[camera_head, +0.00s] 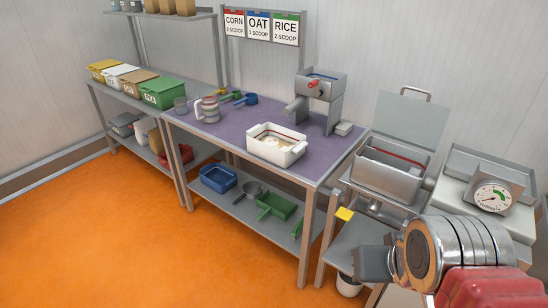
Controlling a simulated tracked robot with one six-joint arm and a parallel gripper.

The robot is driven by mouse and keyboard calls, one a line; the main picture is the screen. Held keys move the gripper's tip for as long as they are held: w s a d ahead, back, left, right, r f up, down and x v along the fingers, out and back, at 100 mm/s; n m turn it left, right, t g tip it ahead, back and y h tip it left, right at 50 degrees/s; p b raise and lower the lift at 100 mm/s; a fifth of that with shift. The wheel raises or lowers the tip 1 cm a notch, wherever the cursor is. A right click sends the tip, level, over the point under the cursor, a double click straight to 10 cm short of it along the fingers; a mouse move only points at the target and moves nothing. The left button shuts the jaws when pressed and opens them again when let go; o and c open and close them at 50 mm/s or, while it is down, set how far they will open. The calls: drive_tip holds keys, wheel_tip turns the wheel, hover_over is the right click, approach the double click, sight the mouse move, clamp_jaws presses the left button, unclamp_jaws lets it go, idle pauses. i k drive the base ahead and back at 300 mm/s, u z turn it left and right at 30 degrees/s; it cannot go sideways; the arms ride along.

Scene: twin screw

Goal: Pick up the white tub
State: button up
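The white tub (270,152) stands upright on the purple top of the middle table, near its front edge. It is open, with handles at its ends, a reddish line inside its rim and pale stuff in it. My arm is at the lower right, with my gripper (372,262) at its left end, seen as a dark grey block. It is well apart from the tub, to the right and nearer the camera. The fingers do not show clearly, so I cannot tell whether they are open or shut.
The purple table (225,140) also holds a grey mill (318,100), a metal jug (208,110) and scoops (250,99). A steel bin with a raised lid (392,165) and a dial scale (490,198) stand right. Orange floor (120,230) is clear at the left.

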sight(279, 146)
drive_tip(key=k, duration=0.15)
drive_tip(key=u, duration=0.35)
drive_tip(key=i, duration=1)
drive_tip(key=k, duration=0.65)
drive_tip(key=u, duration=0.55)
drive_tip(key=i, duration=0.85)
drive_tip(key=u, duration=0.4)
